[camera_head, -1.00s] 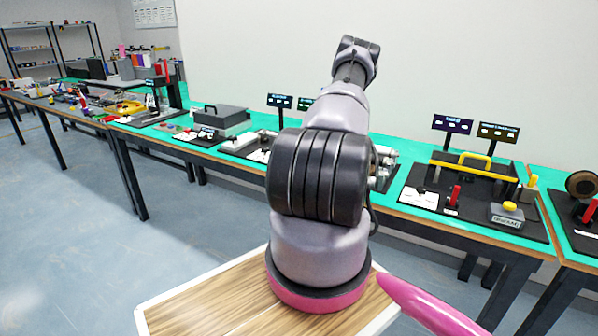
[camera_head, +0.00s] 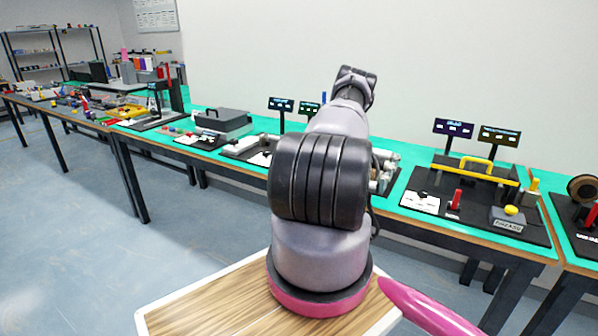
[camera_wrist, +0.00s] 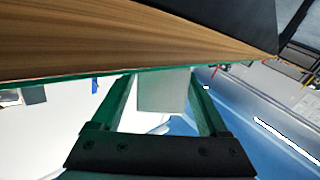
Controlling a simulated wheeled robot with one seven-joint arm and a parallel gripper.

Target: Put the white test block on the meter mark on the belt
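My gripper (camera_wrist: 162,78) shows in the wrist view, with a finger on each side of a pale, squarish white block (camera_wrist: 163,94). The block fills the gap between the fingers and appears gripped, clear of any surface I can see. In the head view my own arm hides the gripper and the block. Pale cylindrical parts (camera_head: 385,172) of a bench station show just right of my arm. The belt and its meter mark cannot be made out in either view.
A wooden bench edge (camera_wrist: 120,45) and a dark surface (camera_wrist: 225,20) lie close to my gripper in the wrist view. A grey case (camera_head: 222,120) stands to the left.

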